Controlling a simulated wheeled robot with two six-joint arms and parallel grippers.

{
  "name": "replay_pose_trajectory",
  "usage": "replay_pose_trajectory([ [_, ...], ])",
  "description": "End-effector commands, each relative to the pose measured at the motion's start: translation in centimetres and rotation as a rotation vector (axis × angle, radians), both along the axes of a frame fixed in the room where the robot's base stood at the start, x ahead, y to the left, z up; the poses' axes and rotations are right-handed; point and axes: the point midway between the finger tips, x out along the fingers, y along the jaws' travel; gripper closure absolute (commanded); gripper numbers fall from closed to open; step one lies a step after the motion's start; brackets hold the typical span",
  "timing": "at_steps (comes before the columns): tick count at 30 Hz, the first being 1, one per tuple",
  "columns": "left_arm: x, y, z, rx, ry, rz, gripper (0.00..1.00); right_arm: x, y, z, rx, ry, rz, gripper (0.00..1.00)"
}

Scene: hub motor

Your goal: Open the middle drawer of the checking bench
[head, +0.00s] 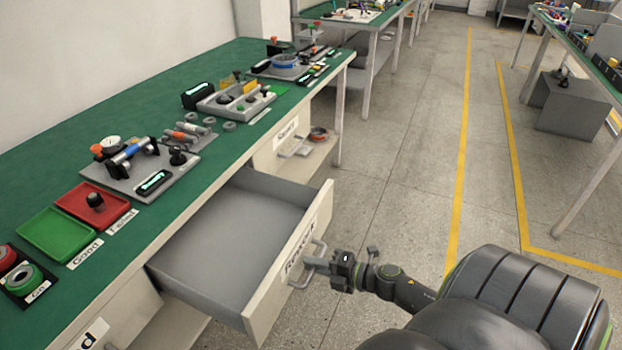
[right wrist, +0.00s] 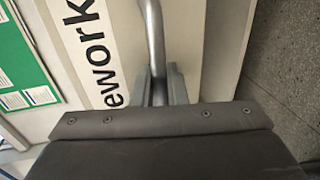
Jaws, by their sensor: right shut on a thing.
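The checking bench (head: 235,97) with a green top runs along the left of the head view. Its middle drawer (head: 235,230), labelled "Rework", is pulled well out, and its grey inside looks empty. My right gripper (head: 318,263) is shut on the bar handle (head: 303,279) at the drawer's front. In the right wrist view the handle (right wrist: 152,45) passes between the two fingers, beside the label (right wrist: 90,45). My left gripper is not in view.
A drawer labelled "Spare" (head: 285,135) is closed farther along the bench; another drawer front (head: 95,338) shows at the lower left. Red (head: 108,206) and green trays (head: 45,232), gauges and parts stand on the bench top. The floor (head: 400,180) right of the drawer is clear.

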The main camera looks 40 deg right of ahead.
Motion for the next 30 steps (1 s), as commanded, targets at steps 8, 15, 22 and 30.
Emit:
replay_pose_trajectory([
  [8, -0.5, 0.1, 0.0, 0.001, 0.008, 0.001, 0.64, 0.1, 0.0, 0.0, -0.002, 0.000, -0.002, 0.73],
  [15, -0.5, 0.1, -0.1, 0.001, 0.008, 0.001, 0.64, 0.1, 0.0, 0.0, 0.000, 0.000, -0.001, 0.68],
  [22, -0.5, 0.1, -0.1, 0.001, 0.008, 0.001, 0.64, 0.0, -0.1, 0.0, 0.000, 0.000, -0.001, 0.68],
  [30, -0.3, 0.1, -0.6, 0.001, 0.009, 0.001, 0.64, -3.0, -1.3, 0.4, -0.003, 0.005, 0.000, 0.68],
])
